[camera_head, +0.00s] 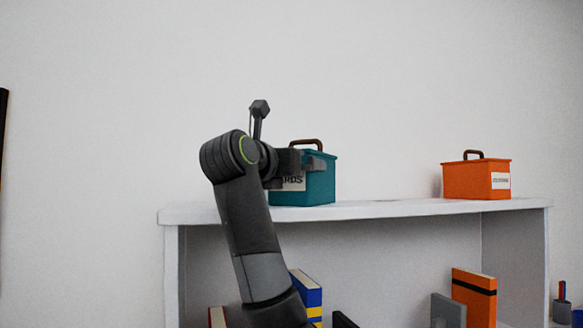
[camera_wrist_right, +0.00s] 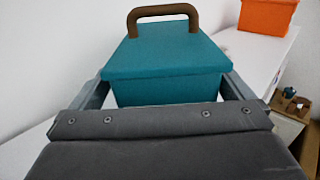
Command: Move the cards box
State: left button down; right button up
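The cards box is a teal box (camera_head: 320,187) with a brown handle and a white label partly reading "RDS". It stands upright at the left part of the white shelf top (camera_head: 400,209). My right gripper (camera_head: 305,161) is at the box and hides part of its front in the head view. In the right wrist view the teal box (camera_wrist_right: 165,75) sits between the two spread fingers of my right gripper (camera_wrist_right: 165,90), one along each side. Small gaps show beside the box near the finger bases; the fingertips are partly hidden by the lid. My left gripper is not in view.
An orange box (camera_head: 470,181) with a dark handle and a label stands at the right of the shelf top. The shelf top between the boxes is clear. Books (camera_head: 474,297) stand on the shelf below. A white wall (camera_head: 400,80) rises behind.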

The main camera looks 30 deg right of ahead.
jog(key=shift+s+r, duration=0.1)
jog(key=shift+s, duration=0.15)
jog(key=shift+s+a, duration=0.15)
jog(key=b+v, duration=0.1)
jog(key=v, duration=0.1)
jog(key=b+v, duration=0.3)
jog(key=v, duration=0.1)
jog(key=shift+a+f, duration=0.35)
jog(key=b+v, duration=0.3)
jog(key=v, duration=0.7)
jog(key=shift+a+r+b, duration=0.2)
jog(key=shift+r+b, duration=0.1)
jog(key=shift+b, duration=0.05)
